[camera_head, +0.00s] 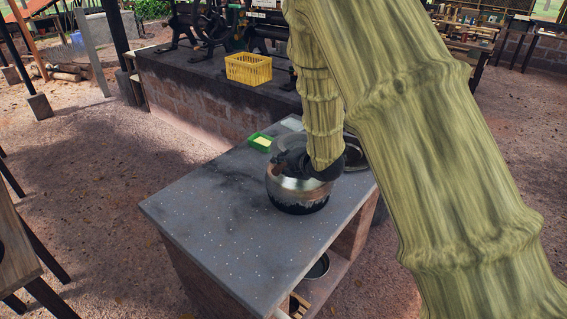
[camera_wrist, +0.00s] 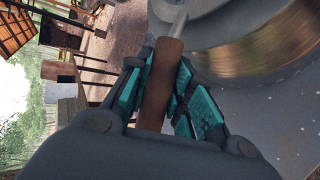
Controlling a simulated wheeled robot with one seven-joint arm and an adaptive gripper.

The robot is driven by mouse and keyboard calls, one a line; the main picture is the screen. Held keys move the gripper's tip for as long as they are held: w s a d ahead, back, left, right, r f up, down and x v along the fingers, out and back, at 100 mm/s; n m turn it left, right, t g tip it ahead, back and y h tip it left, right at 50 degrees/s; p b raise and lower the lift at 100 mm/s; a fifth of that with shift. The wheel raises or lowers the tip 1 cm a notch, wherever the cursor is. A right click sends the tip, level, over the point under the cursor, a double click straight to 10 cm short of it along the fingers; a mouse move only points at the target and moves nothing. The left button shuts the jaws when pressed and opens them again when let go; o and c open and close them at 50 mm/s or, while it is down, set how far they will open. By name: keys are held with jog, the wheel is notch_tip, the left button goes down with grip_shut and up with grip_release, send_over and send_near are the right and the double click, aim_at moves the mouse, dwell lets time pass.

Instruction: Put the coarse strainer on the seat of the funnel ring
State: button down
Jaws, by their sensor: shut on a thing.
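In the wrist view, my gripper (camera_wrist: 160,82) has its teal finger pads closed on the brown handle of the strainer (camera_wrist: 164,60). A thin metal rod runs from the handle toward a grey rounded part at the top edge, which is cut off. In the head view, my gripper (camera_head: 327,166) is dark and small at the right side of a shiny metal pot (camera_head: 298,188), partly hidden by my arm. The strainer's bowl cannot be made out there. A grey rim (camera_head: 289,142) shows at or behind the pot's top; I cannot tell whether it is the funnel ring.
The pot stands on a grey speckled table (camera_head: 215,215); its left part is bare. A small green tray (camera_head: 260,142) sits at the back edge. A metal vessel (camera_head: 318,267) is on the shelf below. A yellow crate (camera_head: 248,69) stands on the brick bench behind.

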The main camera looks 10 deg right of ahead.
jog(key=shift+f+b, duration=0.45)
jog(key=shift+f, duration=0.1)
dwell(0.4)
jog(key=c, duration=1.2)
grip_release()
jog(key=shift+o, duration=0.2)
jog(key=v, duration=1.2)
jog(key=s+f+m+g+h, duration=0.1)
jog(key=s+f+m, duration=0.35)
jog(key=f, duration=0.45)
jog(key=s+d+f+m+g+h, duration=0.1)
jog(key=s+f+m+g, duration=0.1)
jog(key=s+f+m, duration=0.45)
jog(key=s+f+m+g, duration=0.1)
jog(key=s+f+m, duration=0.15)
jog(key=f, duration=0.75)
jog(key=s+f+m+g+h, duration=0.1)
jog(key=s+f+m+g, duration=0.2)
jog(key=s, duration=1.1)
jog(key=s+f+m+g+h, duration=0.1)
jog(key=s+f+m+g, duration=0.3)
jog(key=s+f+m, duration=0.5)
jog(key=s+f, duration=0.4)
jog(key=s, duration=0.1)
